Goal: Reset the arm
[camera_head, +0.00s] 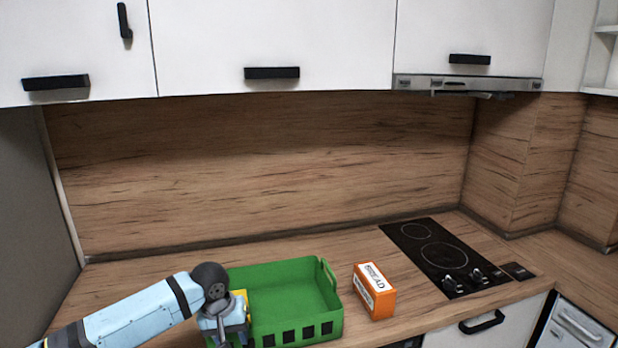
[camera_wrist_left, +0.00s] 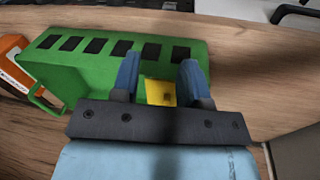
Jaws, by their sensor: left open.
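My left arm comes in from the lower left of the head view. Its gripper (camera_head: 232,330) is by the left front of a green basket (camera_head: 318,268). In the left wrist view, my left gripper (camera_wrist_left: 160,78) has two blue fingers spread apart. Behind the gap between them, a yellow thing (camera_wrist_left: 161,92) shows against the green basket (camera_wrist_left: 72,72). It also shows in the head view (camera_head: 240,299), partly hidden by the gripper. I cannot tell whether the fingers touch it. My right gripper is not in view.
An orange and white box (camera_head: 376,299) stands on the wooden counter right of the basket. A black cooktop (camera_head: 441,258) with knobs lies further right. White wall cabinets (camera_head: 270,40) hang above the wood splashback. The counter behind the basket is clear.

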